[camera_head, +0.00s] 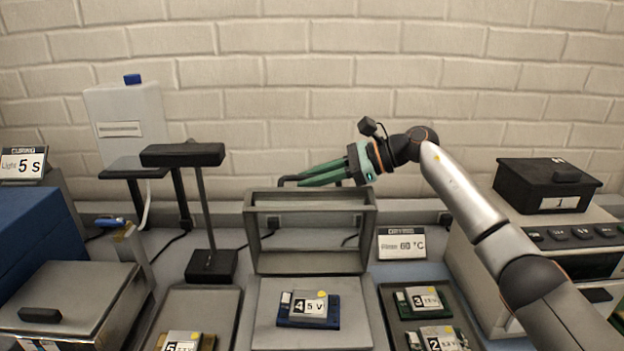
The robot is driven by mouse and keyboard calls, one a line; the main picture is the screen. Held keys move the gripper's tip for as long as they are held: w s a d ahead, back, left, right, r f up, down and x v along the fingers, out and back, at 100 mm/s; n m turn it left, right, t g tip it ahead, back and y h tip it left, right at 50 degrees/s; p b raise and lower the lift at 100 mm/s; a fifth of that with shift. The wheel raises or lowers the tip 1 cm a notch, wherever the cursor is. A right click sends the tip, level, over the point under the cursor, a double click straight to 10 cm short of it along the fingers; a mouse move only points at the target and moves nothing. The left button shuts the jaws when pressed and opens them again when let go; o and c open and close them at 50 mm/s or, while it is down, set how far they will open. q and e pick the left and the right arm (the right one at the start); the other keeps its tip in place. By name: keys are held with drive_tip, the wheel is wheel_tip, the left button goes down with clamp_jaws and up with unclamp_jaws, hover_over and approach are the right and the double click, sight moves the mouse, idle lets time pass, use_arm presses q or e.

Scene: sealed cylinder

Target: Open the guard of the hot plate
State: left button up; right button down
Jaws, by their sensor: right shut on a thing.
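The guard (255,232) is a grey box frame that stands raised at the back edge of the hot plate (345,342), showing the wall through it. The plate's top is uncovered, and a blue board (308,311) labelled 4 lies on it. My right gripper (302,177) reaches in from the right at the guard's upper edge. Its green fingers are shut on the guard's dark handle (285,180), which they partly hide. My left gripper is not in view.
A black lamp stand (211,262) is close on the left of the guard. A sign (401,244) reading 60 °C stands on the right. Trays with boards flank the plate. A black box (546,184) tops the appliance at right.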

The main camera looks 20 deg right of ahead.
drive_tip(key=shift+w, duration=0.1)
idle(0.3)
drive_tip(key=c, duration=0.9)
unclamp_jaws()
drive_tip(key=shift+o, duration=0.2)
drive_tip(key=b+v, duration=0.2)
drive_tip(key=v, duration=1)
drive_tip(key=shift+d+r, duration=0.15)
drive_tip(key=shift+d, duration=0.15)
